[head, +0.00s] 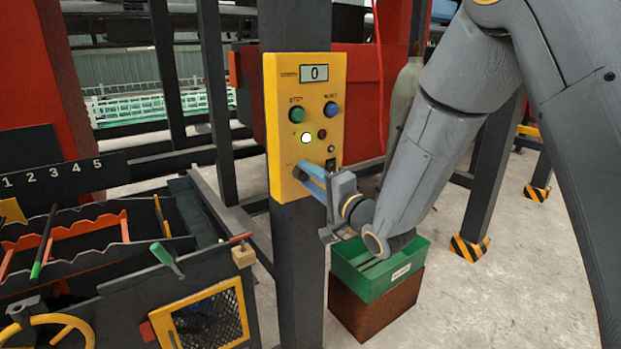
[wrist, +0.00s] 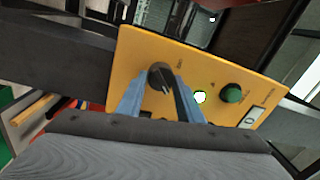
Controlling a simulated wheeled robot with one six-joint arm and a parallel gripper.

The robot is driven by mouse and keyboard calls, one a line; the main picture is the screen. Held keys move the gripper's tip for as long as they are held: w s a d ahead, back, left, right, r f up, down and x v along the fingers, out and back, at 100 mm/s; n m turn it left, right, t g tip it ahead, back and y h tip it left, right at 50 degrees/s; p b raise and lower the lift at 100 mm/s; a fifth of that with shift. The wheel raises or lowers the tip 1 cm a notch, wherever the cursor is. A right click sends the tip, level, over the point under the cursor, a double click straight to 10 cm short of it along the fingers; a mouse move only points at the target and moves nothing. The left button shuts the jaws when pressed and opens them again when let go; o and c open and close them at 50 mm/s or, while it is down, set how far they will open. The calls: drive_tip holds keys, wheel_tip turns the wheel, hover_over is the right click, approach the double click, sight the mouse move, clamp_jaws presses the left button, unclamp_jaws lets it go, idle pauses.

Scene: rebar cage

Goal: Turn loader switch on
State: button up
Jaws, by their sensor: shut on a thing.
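The yellow control panel (head: 285,100) is mounted on a dark post. Its black rotary switch (wrist: 160,74) shows in the wrist view, near one end of the panel, with a pale pointer mark. In the head view my gripper hides this knob. My gripper (head: 303,172) reaches the panel's lower left corner. In the wrist view the blue fingers of my gripper (wrist: 158,92) are on either side of the knob and shut on it. The small label by the knob is too blurred to read. A lamp (head: 306,138) on the panel glows whitish green.
The panel also has a display (head: 314,73) reading 0, a green button (head: 297,115) and a blue button (head: 331,109). A green bin (head: 375,284) on a brown block stands below my arm.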

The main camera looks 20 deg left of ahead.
drive_tip(key=o, duration=1.1)
drive_tip(key=shift+c, duration=0.2)
drive_tip(key=b+v, duration=0.2)
drive_tip(key=v, duration=0.6)
